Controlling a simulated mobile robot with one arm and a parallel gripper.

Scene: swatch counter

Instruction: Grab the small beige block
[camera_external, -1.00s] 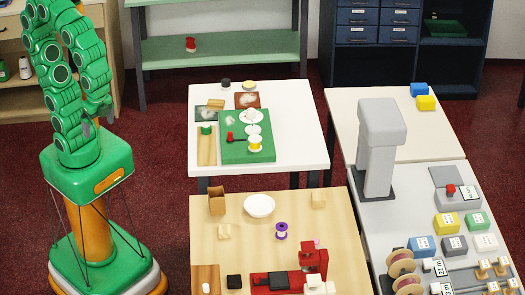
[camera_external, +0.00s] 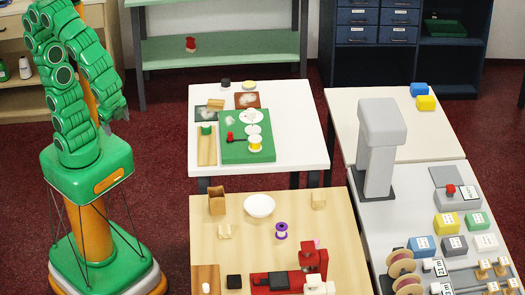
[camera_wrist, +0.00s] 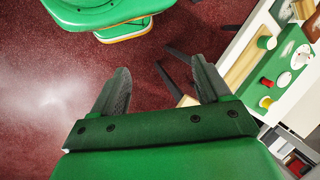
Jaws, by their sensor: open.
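Several small beige or tan blocks show in the external view, and I cannot tell which one is meant. One tan block (camera_external: 216,103) lies on a dark swatch at the left of the white table. Two pale beige notched pieces stand on the wooden table, one at left (camera_external: 225,231) and one at right (camera_external: 318,200). My gripper (camera_external: 122,108) is raised beside my column, left of the white table and apart from all of them. In the wrist view my gripper (camera_wrist: 160,72) is open and empty, with red carpet between its fingers.
The white table (camera_external: 295,165) holds a green board (camera_external: 232,152) and a wooden strip (camera_external: 206,155). The wooden table (camera_external: 270,238) holds a bowl (camera_external: 259,206), a purple spool (camera_external: 281,230) and a red machine (camera_external: 310,262). Bare carpet (camera_external: 155,160) lies between me and the tables.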

